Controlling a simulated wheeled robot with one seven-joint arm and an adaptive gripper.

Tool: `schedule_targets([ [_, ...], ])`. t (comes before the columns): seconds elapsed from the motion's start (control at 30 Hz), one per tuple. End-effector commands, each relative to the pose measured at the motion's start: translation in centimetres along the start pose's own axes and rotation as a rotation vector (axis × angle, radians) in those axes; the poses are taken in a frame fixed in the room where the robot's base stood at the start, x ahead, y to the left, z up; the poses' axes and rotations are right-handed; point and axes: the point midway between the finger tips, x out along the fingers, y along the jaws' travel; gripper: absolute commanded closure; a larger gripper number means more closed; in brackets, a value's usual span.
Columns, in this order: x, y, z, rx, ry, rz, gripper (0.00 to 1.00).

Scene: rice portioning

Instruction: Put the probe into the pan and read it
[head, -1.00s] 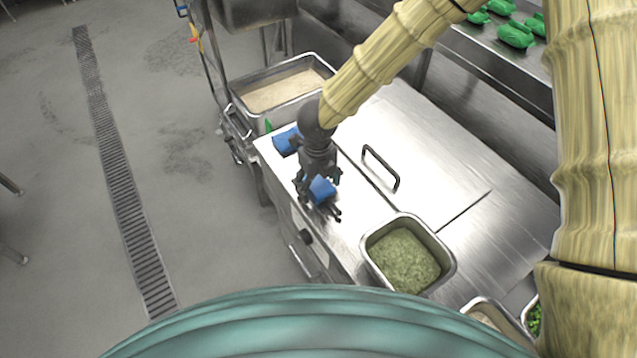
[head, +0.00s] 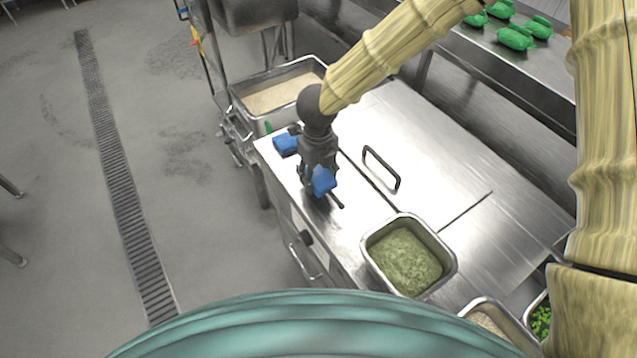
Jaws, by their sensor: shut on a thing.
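My gripper (head: 321,192) is at the front left of the steel counter top, pointing down. It is shut on a small blue thing (head: 323,181) with a thin dark part at its lower right, which looks like the probe. Its tip and any display cannot be made out. A steel pan (head: 449,270) of green food stands to the lower right of the gripper. Another steel pan (head: 236,103) of pale, rice-like food stands behind and to the left. The held thing is apart from both pans. I cannot tell which pan is meant.
A second blue item (head: 285,144) lies on the counter's left edge beside my gripper. A black handle (head: 381,168) rises from the steel lid (head: 430,145). More pans (head: 492,312) are at lower right. Green items (head: 515,38) lie on a back shelf.

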Motion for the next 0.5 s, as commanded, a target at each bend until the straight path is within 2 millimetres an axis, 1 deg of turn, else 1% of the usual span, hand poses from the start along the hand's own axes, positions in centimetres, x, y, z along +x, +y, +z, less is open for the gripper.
schedule_targets([
  [0.1,-2.1,0.0,0.1,0.002,-0.004,0.001,0.74],
  [0.23,-4.2,0.0,0.1,0.001,-0.003,0.000,0.74],
  [0.5,-7.0,0.0,0.0,0.000,-0.001,0.000,0.74],
])
